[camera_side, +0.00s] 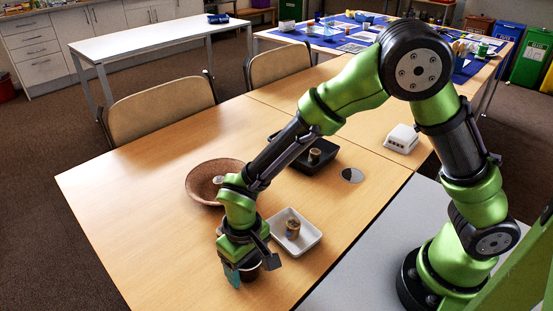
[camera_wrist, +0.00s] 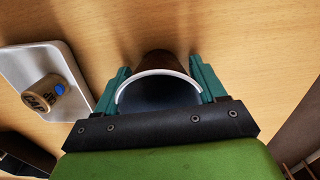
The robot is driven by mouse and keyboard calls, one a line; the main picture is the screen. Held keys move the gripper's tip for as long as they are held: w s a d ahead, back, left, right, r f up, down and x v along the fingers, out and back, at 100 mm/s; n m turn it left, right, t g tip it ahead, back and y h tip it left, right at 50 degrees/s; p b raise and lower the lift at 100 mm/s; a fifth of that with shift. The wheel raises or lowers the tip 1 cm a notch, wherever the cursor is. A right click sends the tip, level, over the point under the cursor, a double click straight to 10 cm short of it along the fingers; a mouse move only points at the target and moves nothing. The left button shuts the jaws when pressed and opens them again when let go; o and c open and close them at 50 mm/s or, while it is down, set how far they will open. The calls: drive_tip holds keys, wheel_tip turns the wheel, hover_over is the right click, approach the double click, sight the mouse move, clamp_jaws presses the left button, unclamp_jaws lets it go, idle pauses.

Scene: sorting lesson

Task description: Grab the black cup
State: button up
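My gripper (camera_side: 250,270) points down at the table's front edge, with its fingers on either side of a dark cup (camera_side: 249,273). In the wrist view the cup (camera_wrist: 160,93) has a pale rim, a dark inside and a brownish outer wall. The teal fingers of my gripper (camera_wrist: 160,82) lie close against both sides of the cup. I cannot tell whether they press on it. The cup seems to stand on the table, but its base is hidden.
A white tray (camera_side: 309,240) holding a small labelled cylinder (camera_side: 292,228) stands just right of my gripper. A brown bowl (camera_side: 200,184) and a black tray (camera_side: 322,167) with another small cylinder lie farther back. The table's left part is clear.

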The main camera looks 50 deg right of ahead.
drive_tip(key=shift+c, duration=1.4)
drive_tip(key=shift+r, duration=0.1)
